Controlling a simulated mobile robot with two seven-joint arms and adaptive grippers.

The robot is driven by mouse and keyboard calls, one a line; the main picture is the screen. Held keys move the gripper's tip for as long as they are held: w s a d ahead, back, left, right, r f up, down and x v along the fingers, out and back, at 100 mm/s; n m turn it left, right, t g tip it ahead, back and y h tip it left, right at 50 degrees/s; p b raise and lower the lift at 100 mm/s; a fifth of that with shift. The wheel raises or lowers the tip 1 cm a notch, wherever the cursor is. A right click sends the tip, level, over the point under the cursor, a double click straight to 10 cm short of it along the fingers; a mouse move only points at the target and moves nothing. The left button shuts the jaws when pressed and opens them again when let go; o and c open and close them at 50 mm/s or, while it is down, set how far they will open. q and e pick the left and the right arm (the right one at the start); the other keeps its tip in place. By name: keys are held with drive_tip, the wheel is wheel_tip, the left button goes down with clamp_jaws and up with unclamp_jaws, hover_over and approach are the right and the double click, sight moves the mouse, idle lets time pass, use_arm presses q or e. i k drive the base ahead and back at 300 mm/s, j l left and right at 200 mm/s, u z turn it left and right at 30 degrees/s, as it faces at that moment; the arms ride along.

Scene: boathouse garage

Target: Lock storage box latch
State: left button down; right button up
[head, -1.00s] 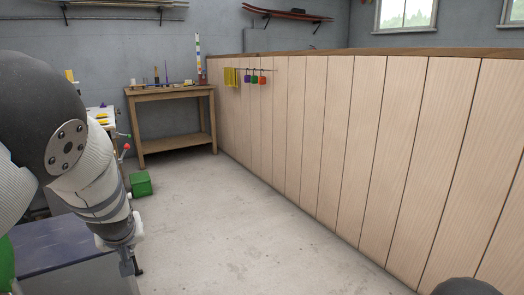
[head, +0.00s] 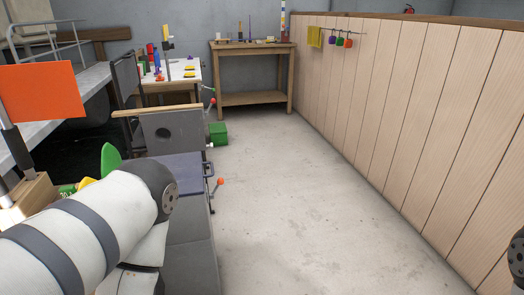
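A grey box-like unit (head: 190,240) with a dark blue top (head: 177,166) stands at the lower left in the head view, partly behind my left arm. It may be the storage box; I cannot tell for sure. On its right side is dark metal hardware with an orange-knobbed lever (head: 219,182). Whether this is the latch, and whether it is locked, I cannot tell. My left arm crosses the lower left, in front of the unit, but its gripper is not visible. Only a small dark part of my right arm shows at the right edge; its gripper is out of view.
A grey plate with a round hole (head: 170,137) stands behind the blue top. A green box (head: 218,133) sits on the floor behind. A wooden table (head: 253,50) is at the back. A wood-panelled partition (head: 400,110) runs along the right. The middle floor (head: 290,200) is clear.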

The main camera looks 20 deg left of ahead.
sight(221, 181)
drive_tip(key=l+u, duration=0.2)
drive_tip(key=u, duration=0.3)
drive_tip(key=k+l+u, duration=0.15)
drive_tip(key=u, duration=0.3)
drive_tip(key=i+l+u, duration=0.1)
drive_tip(key=i+l, duration=1.6)
drive_tip(key=l, duration=0.25)
drive_tip(key=j+u, duration=0.05)
